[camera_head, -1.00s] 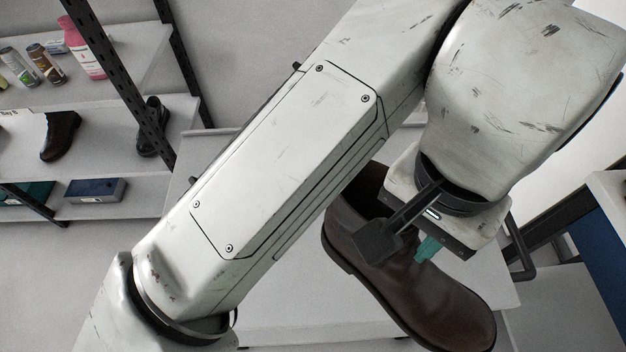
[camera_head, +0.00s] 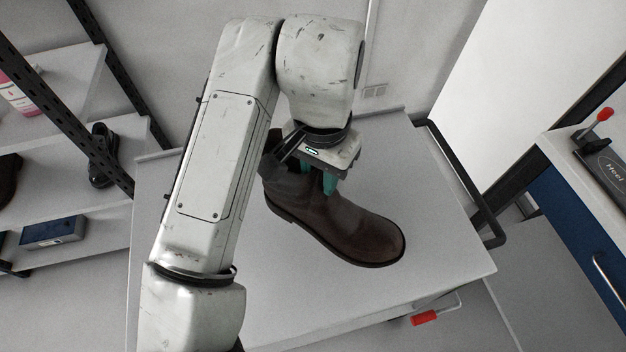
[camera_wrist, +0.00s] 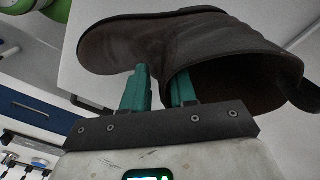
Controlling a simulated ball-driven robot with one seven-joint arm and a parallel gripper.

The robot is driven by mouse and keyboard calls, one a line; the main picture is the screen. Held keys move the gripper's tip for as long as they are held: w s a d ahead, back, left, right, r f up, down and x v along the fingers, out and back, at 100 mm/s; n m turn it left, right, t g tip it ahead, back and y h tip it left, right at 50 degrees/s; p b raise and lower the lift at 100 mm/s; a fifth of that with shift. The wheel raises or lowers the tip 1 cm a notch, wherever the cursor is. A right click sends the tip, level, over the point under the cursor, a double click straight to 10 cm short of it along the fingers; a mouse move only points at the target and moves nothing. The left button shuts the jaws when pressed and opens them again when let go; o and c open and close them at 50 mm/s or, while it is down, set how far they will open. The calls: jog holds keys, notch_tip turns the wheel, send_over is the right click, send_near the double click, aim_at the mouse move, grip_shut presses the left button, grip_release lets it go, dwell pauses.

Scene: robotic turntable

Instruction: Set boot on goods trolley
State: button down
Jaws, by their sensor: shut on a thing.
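The dark brown boot (camera_head: 340,224) is over the pale top of the goods trolley (camera_head: 430,255), sole down and toe toward the lower right. I cannot tell whether its sole touches the top. My gripper (camera_head: 318,176) is shut on the boot's upper from above, and its teal fingers hide a little of the leather. In the wrist view the boot (camera_wrist: 170,45) fills the top of the picture, with its dark opening at the right. The teal fingers of my gripper (camera_wrist: 160,90) pinch the edge of that opening.
A black handle (camera_head: 462,175) rises at the trolley's right end. Shelves at the left hold a black shoe (camera_head: 103,155) and a blue box (camera_head: 52,232). A workbench (camera_head: 575,200) with a blue drawer stands at the right. The trolley's front and right top is bare.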

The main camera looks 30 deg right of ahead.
jog(key=shift+w+f, duration=0.9)
jog(key=shift+f, duration=0.15)
jog(key=shift+w+f, duration=0.2)
jog(key=shift+f, duration=1.6)
jog(key=c, duration=0.9)
grip_release()
notch_tip(320, 180, up, 12)
